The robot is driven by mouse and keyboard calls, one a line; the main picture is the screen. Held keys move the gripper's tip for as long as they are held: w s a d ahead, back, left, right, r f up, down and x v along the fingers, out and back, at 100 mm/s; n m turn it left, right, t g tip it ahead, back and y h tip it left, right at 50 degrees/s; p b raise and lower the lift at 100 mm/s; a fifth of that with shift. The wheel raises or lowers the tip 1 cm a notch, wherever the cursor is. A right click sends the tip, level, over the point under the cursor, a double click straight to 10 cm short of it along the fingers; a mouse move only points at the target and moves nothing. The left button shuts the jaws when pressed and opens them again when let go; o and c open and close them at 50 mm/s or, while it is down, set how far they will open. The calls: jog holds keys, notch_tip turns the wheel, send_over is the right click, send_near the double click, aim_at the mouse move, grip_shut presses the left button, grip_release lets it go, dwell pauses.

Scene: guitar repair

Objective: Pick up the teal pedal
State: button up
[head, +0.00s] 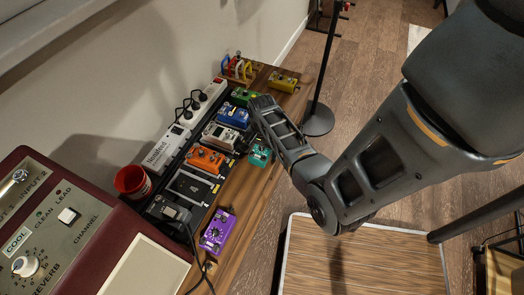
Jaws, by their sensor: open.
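The teal pedal (259,155) sits near the right edge of the wooden bench, just left of my wrist and partly covered by it. My gripper (264,104) is above the bench, over the far right part of the pedal row, past the teal pedal in the picture. It is open. Its fingertips are small and dark here, and I see nothing held in it. I cannot tell its exact height above the pedals.
A dark pedalboard holds green (243,96), blue (233,117), white (221,136), orange (206,159) and black (190,186) pedals. A purple pedal (217,232) and a yellow pedal (284,82) stand on the bench (251,187). A red cup (132,181) and an amplifier (75,235) are left.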

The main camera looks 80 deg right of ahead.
jog(key=shift+c, duration=0.2)
jog(key=c, duration=1.3)
jog(key=shift+r, duration=0.15)
